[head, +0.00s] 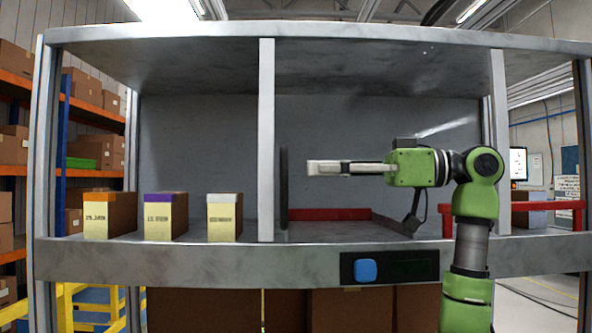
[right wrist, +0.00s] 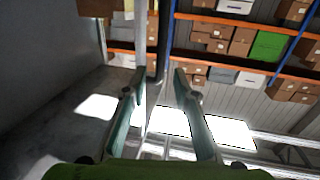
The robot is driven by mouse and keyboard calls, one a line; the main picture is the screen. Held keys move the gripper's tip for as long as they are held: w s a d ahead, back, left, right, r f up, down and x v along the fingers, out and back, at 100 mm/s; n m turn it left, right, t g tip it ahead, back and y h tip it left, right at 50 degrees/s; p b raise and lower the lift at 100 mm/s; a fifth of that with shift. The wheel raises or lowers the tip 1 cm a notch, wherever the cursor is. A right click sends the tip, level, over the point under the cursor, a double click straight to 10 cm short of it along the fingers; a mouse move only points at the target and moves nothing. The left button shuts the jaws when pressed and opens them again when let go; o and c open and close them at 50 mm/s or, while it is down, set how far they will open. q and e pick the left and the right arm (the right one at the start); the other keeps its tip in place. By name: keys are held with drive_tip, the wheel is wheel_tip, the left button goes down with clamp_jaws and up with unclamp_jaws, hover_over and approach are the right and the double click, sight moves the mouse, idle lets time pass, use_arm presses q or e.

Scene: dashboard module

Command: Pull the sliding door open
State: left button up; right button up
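A dark upright bar (head: 284,187), which looks like the sliding door's handle, stands just right of the grey middle post. I cannot make out the door panel itself clearly. My right gripper (head: 309,168) points left at the bar from a short distance to its right, around the bar's mid-height. In the right wrist view my right gripper (right wrist: 159,74) is open and empty, its two fingers spread. The dark bar (right wrist: 158,45) shows ahead, in line with the gap between them. My left gripper is not in view.
Several labelled boxes (head: 165,216) stand on the left of the shelf. A red-edged tray (head: 335,214) lies behind and below my right gripper. The grey post (head: 266,140) is close left of the bar. A blue button (head: 365,270) is on the front edge.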

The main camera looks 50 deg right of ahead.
drive_tip(key=v, duration=0.5)
idle(0.6)
